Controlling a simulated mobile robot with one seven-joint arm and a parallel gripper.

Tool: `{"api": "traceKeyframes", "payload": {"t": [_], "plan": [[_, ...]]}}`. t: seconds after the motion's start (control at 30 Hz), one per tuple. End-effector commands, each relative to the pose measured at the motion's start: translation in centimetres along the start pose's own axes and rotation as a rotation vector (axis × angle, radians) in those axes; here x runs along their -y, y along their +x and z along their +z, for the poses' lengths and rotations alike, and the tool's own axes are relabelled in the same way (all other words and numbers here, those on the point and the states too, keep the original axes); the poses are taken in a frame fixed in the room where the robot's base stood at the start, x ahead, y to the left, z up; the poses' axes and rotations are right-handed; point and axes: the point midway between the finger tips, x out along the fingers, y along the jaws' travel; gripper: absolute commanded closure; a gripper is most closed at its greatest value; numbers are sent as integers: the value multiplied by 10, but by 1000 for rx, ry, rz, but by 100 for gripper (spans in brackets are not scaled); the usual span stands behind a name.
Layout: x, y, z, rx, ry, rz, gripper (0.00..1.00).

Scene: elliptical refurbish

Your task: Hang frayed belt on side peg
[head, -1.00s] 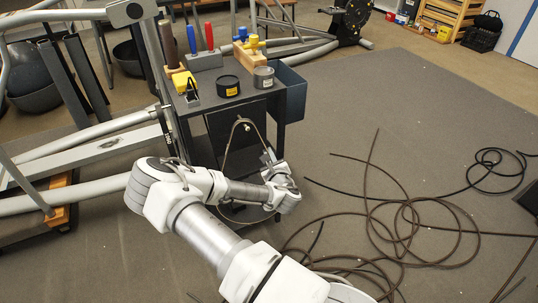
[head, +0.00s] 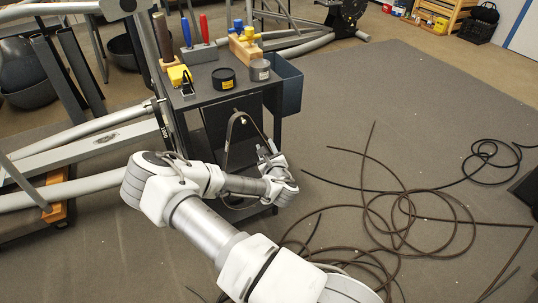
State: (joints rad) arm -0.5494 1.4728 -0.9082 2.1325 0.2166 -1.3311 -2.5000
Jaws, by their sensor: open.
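A thin dark belt (head: 229,139) hangs as a long loop at the side of a dark tool cart. Its top passes over a small peg (head: 243,121) on the cart's side panel. The lower part of the loop runs down behind my arm and is partly hidden. My gripper (head: 266,150) is just right of the loop, below the peg, close to the belt's right strand. It is open. It is small in the view, and I cannot tell whether it touches the belt.
The cart top (head: 207,83) carries a black tin (head: 223,79), a grey tin (head: 259,70), a yellow item (head: 179,75) and handled tools. A blue-grey bin (head: 282,86) hangs on the cart's right. Cables (head: 400,215) lie tangled on the floor at right. A grey machine frame (head: 85,145) stands left.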

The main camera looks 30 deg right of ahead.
Motion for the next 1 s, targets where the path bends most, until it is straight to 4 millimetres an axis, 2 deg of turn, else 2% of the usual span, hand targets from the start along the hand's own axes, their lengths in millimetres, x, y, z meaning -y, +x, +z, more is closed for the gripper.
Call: {"api": "traceKeyframes", "payload": {"t": [0.17,0.5,0.7,0.8,1.0], "plan": [[1,-24,2,-3,-2,-1,60],[1,-108,1,-4,-4,0,60],[0,-148,2,-3,-4,1,60],[1,-161,2,-3,-1,1,60],[0,-172,1,1,-1,1,60]]}}
